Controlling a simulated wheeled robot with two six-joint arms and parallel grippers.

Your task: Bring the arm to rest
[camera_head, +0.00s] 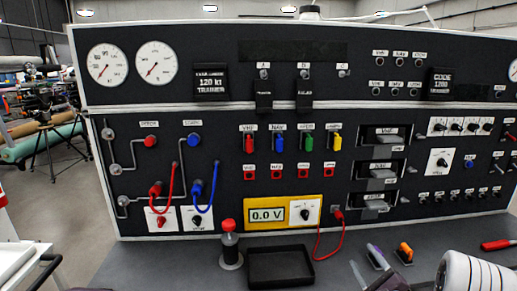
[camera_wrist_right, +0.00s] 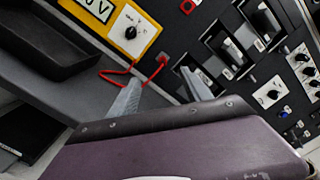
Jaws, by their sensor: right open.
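My right gripper (camera_head: 368,270) is low at the right of the head view, over the grey bench top, with my white forearm behind it. In the right wrist view, its two grey fingers (camera_wrist_right: 160,95) stand apart with nothing between them. The fingers point toward the panel, near the red cable (camera_wrist_right: 116,75) and its red plug (camera_wrist_right: 162,58). They look apart from the panel, though the exact gap is hard to judge. My left gripper is not in view.
A black tray (camera_head: 281,280) and a red-topped cylinder (camera_head: 230,246) stand on the bench. An orange-handled item (camera_head: 405,249) and a red tool (camera_head: 497,244) lie right. The panel (camera_head: 100,230) rises behind, with looped red (camera_head: 172,180) and blue (camera_head: 214,187) cables.

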